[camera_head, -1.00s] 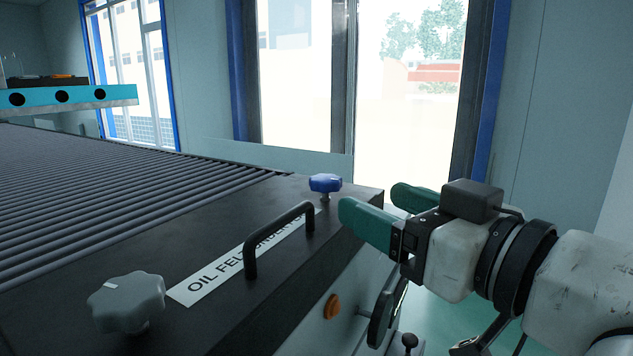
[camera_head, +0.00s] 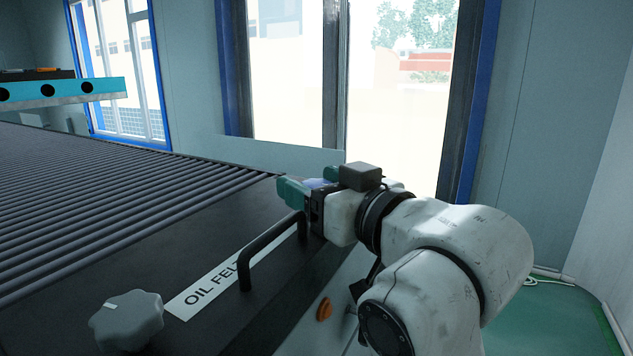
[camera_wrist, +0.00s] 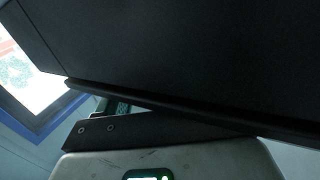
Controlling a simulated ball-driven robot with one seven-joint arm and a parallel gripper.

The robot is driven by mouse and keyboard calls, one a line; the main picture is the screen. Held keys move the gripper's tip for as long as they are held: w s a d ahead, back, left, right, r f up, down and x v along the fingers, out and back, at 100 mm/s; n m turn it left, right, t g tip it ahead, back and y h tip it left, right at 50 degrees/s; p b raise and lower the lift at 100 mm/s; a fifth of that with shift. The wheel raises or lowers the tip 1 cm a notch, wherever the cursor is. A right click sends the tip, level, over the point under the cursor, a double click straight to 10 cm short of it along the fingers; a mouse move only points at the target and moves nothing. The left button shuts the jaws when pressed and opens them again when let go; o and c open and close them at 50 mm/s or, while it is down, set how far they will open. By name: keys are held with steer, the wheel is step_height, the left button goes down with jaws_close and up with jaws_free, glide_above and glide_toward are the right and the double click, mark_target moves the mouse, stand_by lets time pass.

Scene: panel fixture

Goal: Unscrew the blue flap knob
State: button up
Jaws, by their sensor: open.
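The blue flap knob (camera_head: 318,183) is at the far right corner of the dark panel (camera_head: 215,240). Only a small pale blue part of it shows between the green fingers. My gripper (camera_head: 304,182) is open, with one finger on the near side of the knob and one on the far side. I cannot tell whether the fingers touch it. In the wrist view the dark panel (camera_wrist: 190,60) fills most of the picture, with a bit of green finger (camera_wrist: 122,108) below its edge. The knob is hidden there.
A black handle (camera_head: 262,247) stands on the panel close to my gripper, beside a white label (camera_head: 205,288). A grey knob (camera_head: 127,320) sits at the near left. An orange knob (camera_head: 324,309) is on the panel's side. Ribbed rollers (camera_head: 90,205) lie to the left.

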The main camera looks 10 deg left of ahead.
steer(key=c, duration=1)
steer(key=shift+o, duration=0.2)
